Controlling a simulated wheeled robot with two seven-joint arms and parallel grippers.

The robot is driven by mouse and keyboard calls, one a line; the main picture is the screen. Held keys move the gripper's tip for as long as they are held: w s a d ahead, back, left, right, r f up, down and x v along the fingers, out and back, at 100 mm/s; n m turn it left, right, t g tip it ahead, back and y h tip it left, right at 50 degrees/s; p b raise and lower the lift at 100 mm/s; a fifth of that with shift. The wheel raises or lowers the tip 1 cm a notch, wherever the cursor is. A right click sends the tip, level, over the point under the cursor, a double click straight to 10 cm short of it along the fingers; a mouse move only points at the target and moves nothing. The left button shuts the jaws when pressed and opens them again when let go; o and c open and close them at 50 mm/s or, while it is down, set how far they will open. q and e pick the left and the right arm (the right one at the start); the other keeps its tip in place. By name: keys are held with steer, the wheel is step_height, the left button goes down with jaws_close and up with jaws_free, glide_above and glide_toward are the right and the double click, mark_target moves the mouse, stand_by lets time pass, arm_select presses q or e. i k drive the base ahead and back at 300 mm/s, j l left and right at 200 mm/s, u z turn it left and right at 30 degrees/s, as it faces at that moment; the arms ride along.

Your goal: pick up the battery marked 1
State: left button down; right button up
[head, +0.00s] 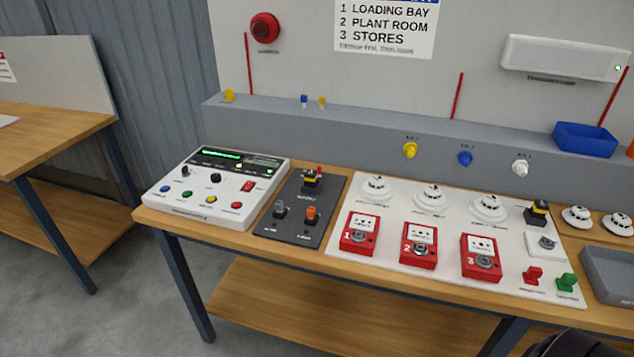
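Two black-and-yellow blocks look like batteries. One block (311,181) sits at the back of the dark panel (292,234), with a small red part beside its top. The other block (537,212) stands near the right end of the white board (390,267), behind a small white switch box. No number is readable on either block, so I cannot tell which is marked 1. Neither gripper shows. A dark rounded part at the bottom right edge seems to be mine, with no fingers visible.
A white control console (217,188) stands left of the dark panel. Red call points numbered 1, 2 and 3 (359,234) and white detectors (431,197) fill the board. A grey tray (608,275) and blue bin (584,138) are at right. A grey ledge (300,123) runs behind.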

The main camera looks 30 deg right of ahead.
mark_target(310, 177)
steer(key=j+z, duration=0.15)
steer(key=z, duration=0.25)
steer(key=j+z, duration=0.15)
steer(key=z, duration=0.2)
steer(key=j+z, duration=0.2)
steer(key=z, duration=0.2)
steer(key=i, duration=0.1)
